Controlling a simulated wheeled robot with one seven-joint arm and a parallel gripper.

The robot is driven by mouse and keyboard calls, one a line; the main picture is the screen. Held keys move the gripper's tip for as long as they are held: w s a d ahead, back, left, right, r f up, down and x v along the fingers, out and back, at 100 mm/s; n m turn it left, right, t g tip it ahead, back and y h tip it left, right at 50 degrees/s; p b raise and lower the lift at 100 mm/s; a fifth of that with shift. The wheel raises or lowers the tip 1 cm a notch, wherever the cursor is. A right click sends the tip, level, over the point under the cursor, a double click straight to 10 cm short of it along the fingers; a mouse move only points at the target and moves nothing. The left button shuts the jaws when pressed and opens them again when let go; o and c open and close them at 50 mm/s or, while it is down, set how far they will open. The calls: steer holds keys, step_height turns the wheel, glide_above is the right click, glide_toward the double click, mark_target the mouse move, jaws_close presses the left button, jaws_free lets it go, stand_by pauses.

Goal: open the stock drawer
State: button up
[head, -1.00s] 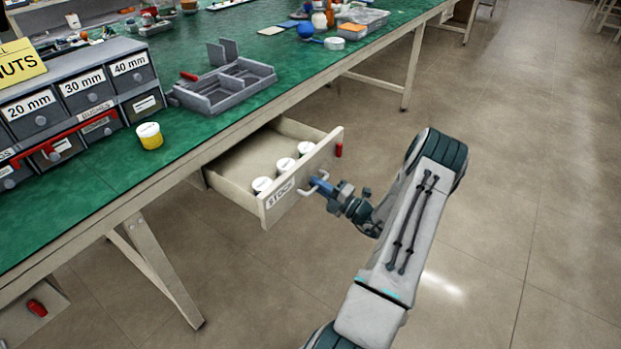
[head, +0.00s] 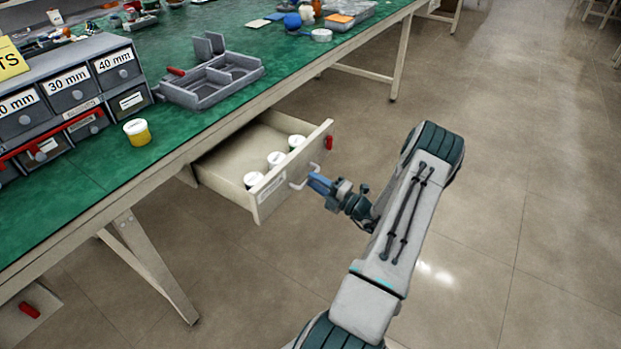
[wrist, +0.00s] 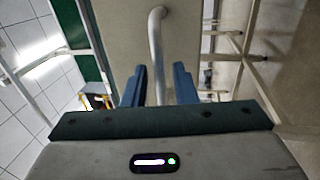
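The stock drawer (head: 225,170) sticks well out from under the green workbench. Its front panel carries a label and a pale bar handle (head: 304,177), and several white-lidded jars (head: 275,160) stand inside along the front. My gripper (head: 318,182) is at the handle, on the outer side of the drawer front. In the wrist view, the two blue fingers of my gripper (wrist: 159,85) are apart. The handle (wrist: 157,40) shows between them, with a gap on each side.
The workbench (head: 90,185) holds labelled small drawers (head: 70,90), a yellow jar (head: 137,132) and a grey divided tray (head: 212,80). A bench leg (head: 150,260) stands left of the drawer. The floor to the right is clear.

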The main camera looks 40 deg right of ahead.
steer(key=v, duration=1.1)
steer(key=shift+s+p, duration=0.3)
steer(key=shift+p, duration=0.15)
steer(key=w+a+r+n+g+y+p, duration=0.2)
steer(key=a+r+n+g+y+p, duration=0.45)
steer(key=a+r+n+g, duration=1.3)
steer(key=s+a+r+n+t+h+p, duration=0.1)
steer(key=s+a+r+n+h+p, duration=0.3)
steer(key=r+n, duration=0.3)
steer(key=s+a+r+n+t+h+p, duration=0.1)
steer(key=s+a+r+n+h+p, duration=0.2)
steer(key=r+n, duration=0.5)
steer(key=s+a+r+n+t+h+p, duration=0.1)
steer(key=s+a+r+n+h+p, duration=0.3)
steer(key=n, duration=1.1)
steer(key=a+r+h, duration=0.2)
steer(key=a+r, duration=0.1)
steer(key=r, duration=0.1)
steer(key=shift+s+a+r+p, duration=0.2)
steer(key=shift+s+r+p, duration=0.05)
steer(key=shift+s+p, duration=0.15)
